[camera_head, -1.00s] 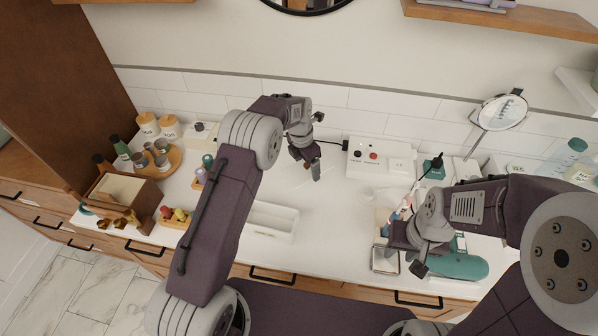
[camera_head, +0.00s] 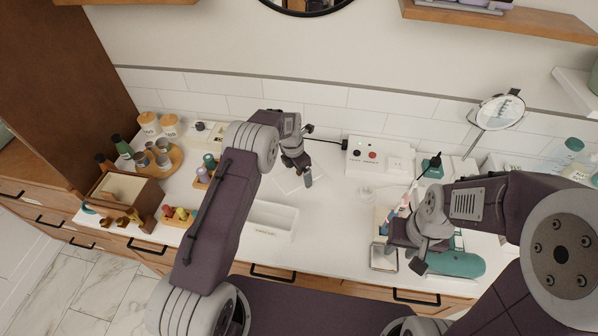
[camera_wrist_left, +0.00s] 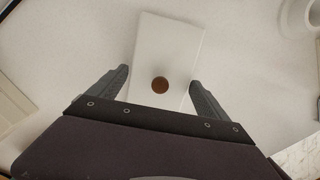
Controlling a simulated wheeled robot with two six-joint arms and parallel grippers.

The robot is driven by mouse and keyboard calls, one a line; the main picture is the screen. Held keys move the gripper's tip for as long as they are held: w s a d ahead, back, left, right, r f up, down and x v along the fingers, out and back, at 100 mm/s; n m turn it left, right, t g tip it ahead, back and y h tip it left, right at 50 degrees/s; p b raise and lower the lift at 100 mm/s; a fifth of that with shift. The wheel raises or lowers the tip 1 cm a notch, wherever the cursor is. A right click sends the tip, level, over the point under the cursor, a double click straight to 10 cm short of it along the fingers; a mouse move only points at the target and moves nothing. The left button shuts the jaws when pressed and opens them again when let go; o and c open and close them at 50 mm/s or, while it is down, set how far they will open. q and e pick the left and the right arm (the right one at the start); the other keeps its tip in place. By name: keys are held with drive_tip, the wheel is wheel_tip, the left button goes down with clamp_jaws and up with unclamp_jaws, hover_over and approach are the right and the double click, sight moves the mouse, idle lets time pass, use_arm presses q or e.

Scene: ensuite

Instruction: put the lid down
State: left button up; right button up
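The lid is a flat white rectangle with a round brown knob (camera_wrist_left: 160,85). In the left wrist view the lid (camera_wrist_left: 168,48) lies below my left gripper (camera_wrist_left: 160,90), whose fingers are spread wide on either side of the knob without touching it. In the head view the pale lid (camera_head: 288,184) is on the white counter, beside my left gripper (camera_head: 308,181) and partly hidden by it. My right gripper (camera_head: 417,262) hangs over the right front of the counter; its fingers are too unclear to tell open or shut.
An open white box (camera_head: 270,222) stands in front of the lid. A white box with buttons (camera_head: 378,156) is behind, to the right. A teal rounded object (camera_head: 458,264) and a small metal-rimmed tray (camera_head: 383,259) are near my right gripper. A wooden organiser (camera_head: 128,192) is left.

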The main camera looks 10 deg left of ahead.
sight(295, 178)
use_arm(q)
drive_tip(key=shift+o, duration=0.2)
drive_tip(key=shift+r, duration=0.3)
wheel_tip(295, 178, up, 12)
drive_tip(key=s+a, duration=0.1)
drive_tip(key=s+a+m, duration=0.2)
drive_tip(key=s+m, duration=1.1)
drive_tip(key=s, duration=0.1)
drive_tip(key=s+a+m+y, duration=0.1)
drive_tip(key=s+a+m, duration=0.2)
drive_tip(key=s+m, duration=1)
drive_tip(key=shift+s+r+m+b, duration=0.15)
drive_tip(key=shift+s+m+b, duration=0.25)
drive_tip(key=shift+s, duration=0.2)
drive_tip(key=shift+a, duration=0.1)
